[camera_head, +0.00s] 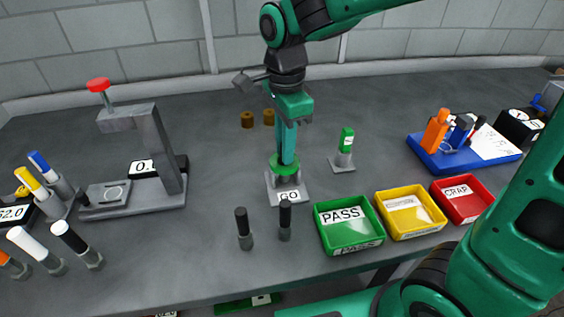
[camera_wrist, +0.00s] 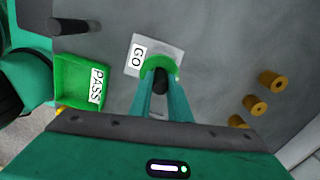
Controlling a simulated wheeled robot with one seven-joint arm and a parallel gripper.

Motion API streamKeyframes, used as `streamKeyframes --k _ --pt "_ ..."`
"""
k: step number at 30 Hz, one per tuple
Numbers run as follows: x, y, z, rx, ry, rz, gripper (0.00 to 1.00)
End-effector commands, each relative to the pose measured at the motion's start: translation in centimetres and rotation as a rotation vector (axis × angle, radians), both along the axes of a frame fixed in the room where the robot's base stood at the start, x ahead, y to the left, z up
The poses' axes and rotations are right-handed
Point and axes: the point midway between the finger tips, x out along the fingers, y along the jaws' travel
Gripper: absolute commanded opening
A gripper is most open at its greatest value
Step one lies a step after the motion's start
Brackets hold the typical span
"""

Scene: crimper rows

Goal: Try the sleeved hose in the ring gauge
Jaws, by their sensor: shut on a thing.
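The ring gauge (camera_head: 272,165) is a green ring on a grey plate marked GO, mid-bench; it also shows in the wrist view (camera_wrist: 148,64). My gripper (camera_head: 286,162) points down at the ring, its teal fingers shut on a dark hose (camera_wrist: 160,79). The hose's lower end is at the ring's opening; the fingers and ring hide most of it, and I cannot tell how deep it sits. Two more black hoses with grey metal ends stand in front, one on the left (camera_head: 243,229) and one on the right (camera_head: 285,220).
Green PASS (camera_head: 350,235), yellow (camera_head: 412,225) and red SCRAP (camera_head: 462,205) bins stand front right. A green-topped piece on a grey base (camera_head: 345,150) is right of the gauge. A grey press (camera_head: 150,150) stands left. Brown cylinders (camera_head: 247,120) sit behind. Bench between press and gauge is clear.

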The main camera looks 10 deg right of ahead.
Motion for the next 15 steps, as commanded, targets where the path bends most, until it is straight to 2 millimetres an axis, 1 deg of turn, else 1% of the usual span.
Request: streamKeyframes --k 8,15 --pt "0.0 0.0 0.2 0.001 -0.002 0.0 0.0" --pt "0.1 0.1 1.1 0.002 -0.005 0.0 0.0"
